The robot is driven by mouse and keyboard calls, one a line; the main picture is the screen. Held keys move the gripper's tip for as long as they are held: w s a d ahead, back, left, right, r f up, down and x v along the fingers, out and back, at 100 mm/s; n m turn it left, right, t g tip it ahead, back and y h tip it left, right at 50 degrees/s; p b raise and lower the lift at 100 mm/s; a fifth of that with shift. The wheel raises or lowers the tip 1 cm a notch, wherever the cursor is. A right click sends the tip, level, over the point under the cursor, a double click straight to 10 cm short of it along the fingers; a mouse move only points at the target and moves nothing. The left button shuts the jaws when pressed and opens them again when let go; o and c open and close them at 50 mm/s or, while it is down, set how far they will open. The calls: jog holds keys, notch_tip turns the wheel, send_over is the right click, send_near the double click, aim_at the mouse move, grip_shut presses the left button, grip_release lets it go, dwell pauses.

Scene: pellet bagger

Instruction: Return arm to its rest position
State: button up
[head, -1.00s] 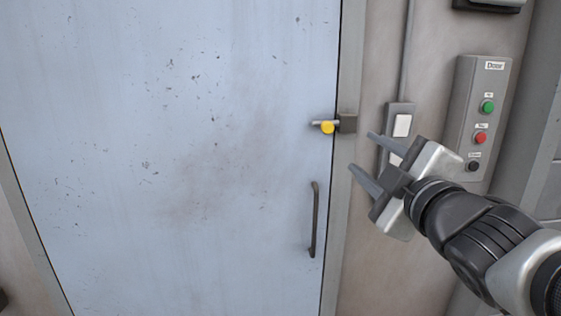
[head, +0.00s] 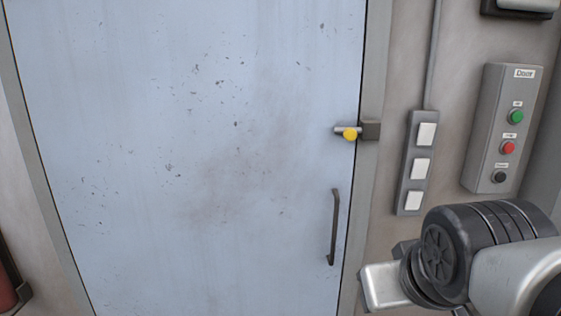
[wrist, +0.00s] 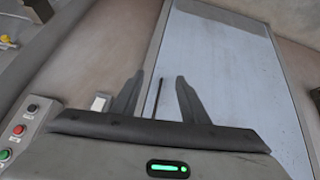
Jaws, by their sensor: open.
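My gripper (wrist: 159,76) is open and empty in the wrist view, its two dark fingers spread apart. In the head view my gripper's pale body shows at the lower right, below the black wrist joint, and its fingertips are hidden. The gripper is apart from the door and the wall. The blue-grey door (head: 190,150) is shut in its frame; it also shows in the wrist view (wrist: 225,60). Its dark handle (head: 334,228) appears between my fingers in the wrist view (wrist: 158,98).
A latch with a yellow knob (head: 350,134) sits at the door's right edge. A switch strip (head: 408,185) and a "Door" button box (head: 487,155) are on the wall beside my arm. A red object (head: 7,290) stands at the lower left.

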jog(key=s+a+r+p, duration=0.1)
jog(key=r+p, duration=0.5)
jog(key=s+a+r+g+p, duration=0.1)
jog(key=s+r+p, duration=0.1)
jog(key=r+p, duration=0.4)
jog(key=shift+a+m+g+y+p, duration=0.3)
jog(key=shift+m+y+p, duration=0.1)
jog(key=shift+p, duration=0.25)
jog(key=shift+s+f, duration=0.1)
